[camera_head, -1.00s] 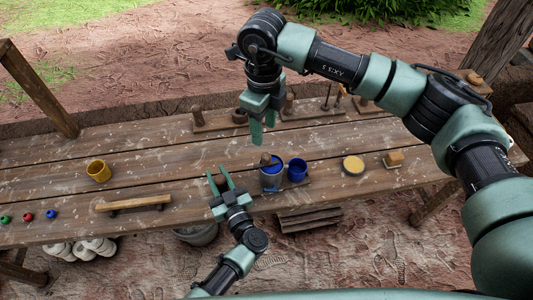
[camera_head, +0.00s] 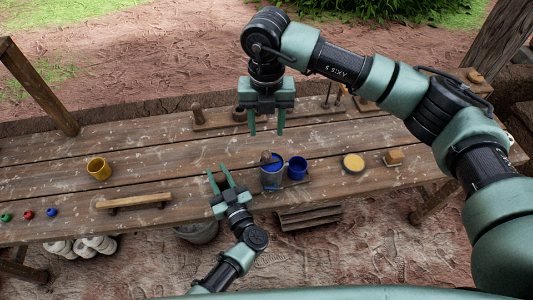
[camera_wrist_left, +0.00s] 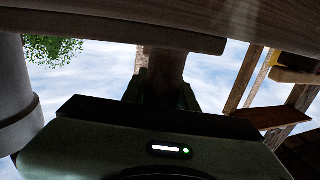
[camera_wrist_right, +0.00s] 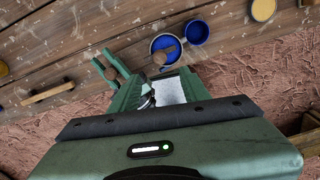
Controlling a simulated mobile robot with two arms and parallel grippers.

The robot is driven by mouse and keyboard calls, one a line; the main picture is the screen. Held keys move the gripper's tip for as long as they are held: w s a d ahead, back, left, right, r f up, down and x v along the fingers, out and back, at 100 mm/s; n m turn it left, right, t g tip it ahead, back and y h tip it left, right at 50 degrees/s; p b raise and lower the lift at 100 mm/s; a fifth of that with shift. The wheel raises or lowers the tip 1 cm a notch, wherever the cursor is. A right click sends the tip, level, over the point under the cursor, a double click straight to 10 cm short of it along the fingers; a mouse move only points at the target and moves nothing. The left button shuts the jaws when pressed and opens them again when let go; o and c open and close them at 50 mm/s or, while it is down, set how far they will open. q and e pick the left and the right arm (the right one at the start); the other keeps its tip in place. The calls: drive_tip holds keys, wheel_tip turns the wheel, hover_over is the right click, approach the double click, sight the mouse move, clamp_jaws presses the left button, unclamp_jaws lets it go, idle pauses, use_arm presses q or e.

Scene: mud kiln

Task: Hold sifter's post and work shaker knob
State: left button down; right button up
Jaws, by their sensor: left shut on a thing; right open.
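The sifter (camera_head: 271,182) is a grey vessel with blue on top and a brown knob (camera_head: 266,157), near the table's front edge. It also shows in the right wrist view (camera_wrist_right: 160,43). My left gripper (camera_head: 221,180) is left of the vessel, shut on a brown wooden post, which shows between its fingers in the left wrist view (camera_wrist_left: 168,75). How the post joins the sifter cannot be seen. My right gripper (camera_head: 266,130) is open and empty, fingers down, above the table behind the knob and apart from it.
A blue cup (camera_head: 298,168) stands right of the sifter. A yellow cup (camera_head: 99,169) and wooden bar (camera_head: 133,202) are on the left. Wooden racks line the back edge.

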sight(266, 154)
wheel_tip(266, 154, down, 12)
drive_tip(key=shift+r, duration=0.1)
idle(0.4)
clamp_jaws()
idle(1.3)
